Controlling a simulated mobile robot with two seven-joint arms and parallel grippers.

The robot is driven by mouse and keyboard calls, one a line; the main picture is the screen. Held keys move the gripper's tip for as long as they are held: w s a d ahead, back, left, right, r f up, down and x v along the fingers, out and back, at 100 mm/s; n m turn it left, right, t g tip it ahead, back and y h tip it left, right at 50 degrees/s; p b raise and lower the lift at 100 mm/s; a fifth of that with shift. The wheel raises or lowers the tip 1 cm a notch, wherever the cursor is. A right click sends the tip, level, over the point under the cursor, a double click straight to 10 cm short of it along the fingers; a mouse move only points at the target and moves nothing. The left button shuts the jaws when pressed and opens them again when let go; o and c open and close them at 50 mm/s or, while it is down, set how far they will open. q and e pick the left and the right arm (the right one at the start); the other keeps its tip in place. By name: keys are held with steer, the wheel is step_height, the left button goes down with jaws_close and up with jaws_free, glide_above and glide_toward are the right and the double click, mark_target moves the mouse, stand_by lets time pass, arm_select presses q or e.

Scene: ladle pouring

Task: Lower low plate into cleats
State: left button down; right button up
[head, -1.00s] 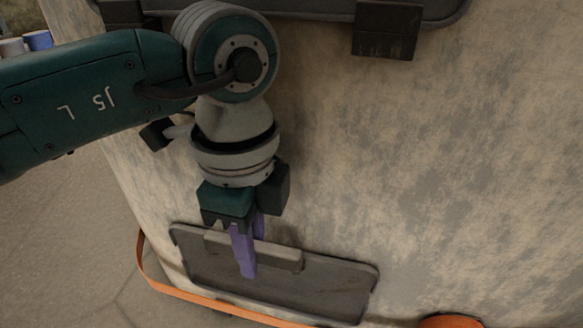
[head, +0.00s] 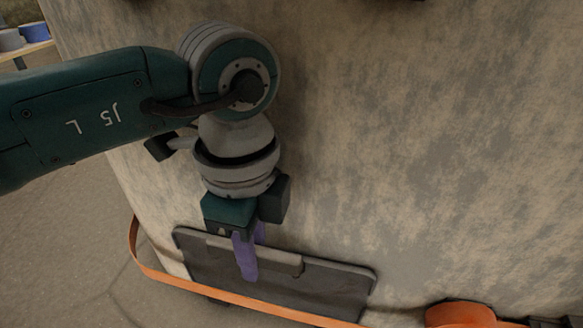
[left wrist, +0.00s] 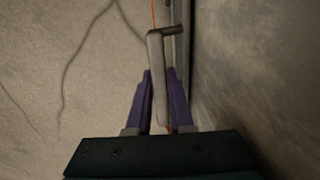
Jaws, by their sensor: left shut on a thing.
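The low plate (head: 325,287) is a dark grey rectangular panel with a raised rim, upright close against the curved, mottled wall. A lighter grey handle bar (head: 285,262) runs across its upper part. My left gripper (head: 252,262), with purple fingers pointing down, is shut on this bar. In the left wrist view the bar (left wrist: 156,65) lies between the two fingers, and the plate shows nearly edge-on beside the wall. The cleats cannot be made out clearly. A small dark piece (head: 216,300) shows below the plate's lower left. My right gripper is not in view.
An orange band (head: 190,282) curves along the wall's foot and crosses at the plate's lower edge. An orange object (head: 460,314) lies at the bottom right. The mottled wall (head: 420,150) fills the right side. Bare floor (head: 70,240) is at the left.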

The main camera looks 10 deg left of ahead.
arm_select(q)
steer(key=shift+w+f, duration=0.1)
steer(key=shift+f, duration=0.2)
stand_by(0.4)
steer(key=c, duration=0.8)
jaws_free()
steer(key=shift+o, duration=0.4)
steer(key=shift+f, duration=0.1)
step_height(320, 180, up, 10)
steer(key=p, duration=0.8)
